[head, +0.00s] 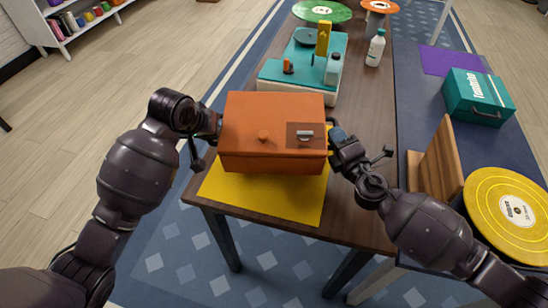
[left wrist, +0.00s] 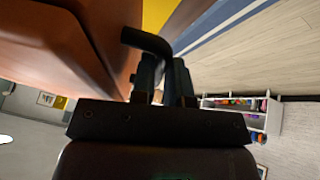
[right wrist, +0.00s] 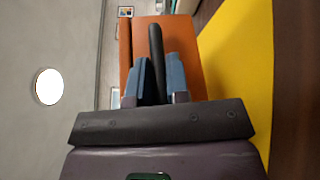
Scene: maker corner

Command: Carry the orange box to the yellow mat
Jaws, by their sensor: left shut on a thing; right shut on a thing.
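The orange box (head: 270,104) is over the yellow mat (head: 262,199), which shows in front of it and a little to its right. My left gripper (head: 215,128) is at the box's left side, and my right gripper (head: 334,132) is at its right side. In the left wrist view the left fingers (left wrist: 165,85) are shut on a dark bent handle beside the box. In the right wrist view the right fingers (right wrist: 160,80) are shut on a dark handle bar in front of the box (right wrist: 185,50). The box looks level and raised above the mat; the exact gap is unclear.
A teal-topped unit (head: 277,72) with small items stands behind the box. A white bottle (head: 376,48) is farther right. A wooden upright (head: 438,160), a yellow disc (head: 509,207) and a teal case (head: 478,97) are on the right-hand surface. The table's front edge is just beyond the mat.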

